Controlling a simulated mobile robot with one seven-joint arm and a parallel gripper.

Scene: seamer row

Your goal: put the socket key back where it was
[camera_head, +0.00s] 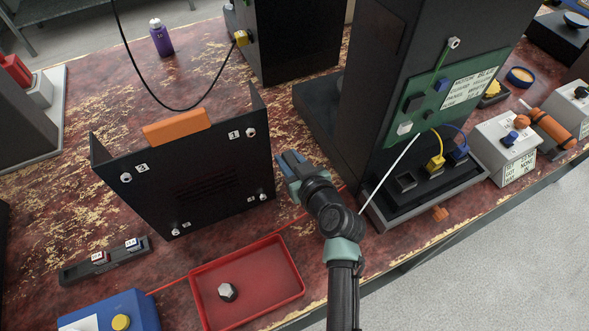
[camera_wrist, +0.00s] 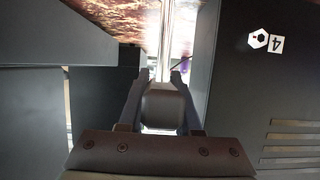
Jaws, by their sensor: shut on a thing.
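My gripper (camera_head: 290,166) is between the black cover panel and the dark machine column in the head view. In the wrist view its fingers (camera_wrist: 162,76) are shut on a grey block with a shiny metal shaft (camera_wrist: 164,40) running away from it, which looks like the socket key. The key cannot be made out in the head view. The black cover panel (camera_head: 222,165) stands upright with an orange handle (camera_head: 177,127) on top and numbered bolt heads at its corners. The number 4 bolt (camera_wrist: 259,38) shows at the right in the wrist view.
A red tray (camera_head: 292,290) holding a hex nut (camera_head: 228,292) lies in front. A blue box (camera_head: 133,302) and a small black rack (camera_head: 77,271) are at left. The dark column (camera_head: 372,75) with a green board stands close right. A slanting white rod (camera_head: 389,172) passes beside my arm.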

